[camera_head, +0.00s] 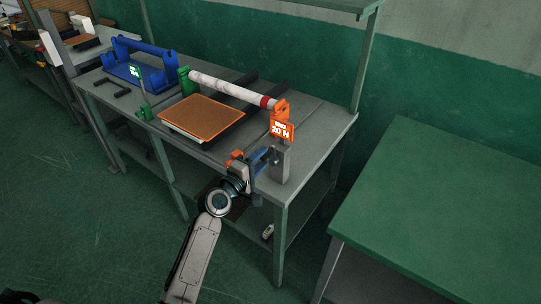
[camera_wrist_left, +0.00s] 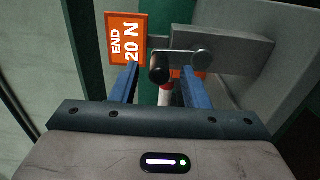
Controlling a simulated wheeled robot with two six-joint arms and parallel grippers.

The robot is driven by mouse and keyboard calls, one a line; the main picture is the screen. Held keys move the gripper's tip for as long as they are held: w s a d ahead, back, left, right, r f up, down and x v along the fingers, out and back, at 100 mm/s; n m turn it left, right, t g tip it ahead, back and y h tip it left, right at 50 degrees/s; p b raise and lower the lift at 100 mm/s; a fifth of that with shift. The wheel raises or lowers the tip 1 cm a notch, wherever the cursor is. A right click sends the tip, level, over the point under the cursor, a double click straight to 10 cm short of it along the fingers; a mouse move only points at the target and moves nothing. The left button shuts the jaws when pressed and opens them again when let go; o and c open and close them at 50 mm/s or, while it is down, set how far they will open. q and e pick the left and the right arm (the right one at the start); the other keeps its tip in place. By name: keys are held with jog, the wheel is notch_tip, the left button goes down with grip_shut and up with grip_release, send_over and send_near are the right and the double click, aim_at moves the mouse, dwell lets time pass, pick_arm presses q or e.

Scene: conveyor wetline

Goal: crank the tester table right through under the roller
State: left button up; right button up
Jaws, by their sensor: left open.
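The tester table (camera_head: 203,117) is a flat plate with a brown-orange top on the grey bench. The white roller (camera_head: 225,88) with a red band spans above its back side, between a green and an orange end support. My left gripper (camera_head: 260,158) is at the bench's front right, by the orange sign reading END 20 N (camera_head: 282,130). In the left wrist view the open blue fingers (camera_wrist_left: 160,74) stand either side of the crank's black knob (camera_wrist_left: 159,69). The crank's round metal hub (camera_wrist_left: 202,60) is just right of it. Whether either finger touches the knob, I cannot tell.
A grey block (camera_head: 281,163) stands at the bench corner close to my gripper. A blue frame (camera_head: 142,62) stands at the bench's far left. A green-topped table (camera_head: 440,190) is to the right, with a floor gap between.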

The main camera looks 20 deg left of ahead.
pick_arm(q)
jog(key=v, duration=0.6)
jog(key=shift+s+p, duration=0.25)
jog(key=shift+p, duration=0.05)
jog(key=s+a+f+m+g+y+b, duration=0.1)
jog(key=s+a+f+m+g+y, duration=0.2)
jog(key=f, duration=1)
jog(key=s+a+f+g+b, duration=0.15)
jog(key=s+f, duration=0.45)
jog(key=f, duration=0.8)
jog(key=s+a+f+m+g+y, duration=0.2)
jog(key=s+f+g, duration=0.15)
jog(key=f, duration=0.95)
jog(key=s+a+f+m+g+y+b, duration=0.15)
jog(key=s+f+m+g, duration=0.3)
jog(key=s+f, duration=1.35)
jog(key=s+f+m+g, duration=0.1)
jog(key=s+f+m, duration=0.1)
jog(key=s, duration=0.8)
jog(key=s+a+f+m+g, duration=0.1)
jog(key=s+f+m+g, duration=0.1)
jog(key=s, duration=0.9)
notch_tip(320, 180, down, 3)
jog(key=shift+r+m, duration=0.2)
jog(key=shift+m, duration=0.25)
jog(key=shift+s+a+y, duration=0.1)
jog(key=shift+y, duration=0.15)
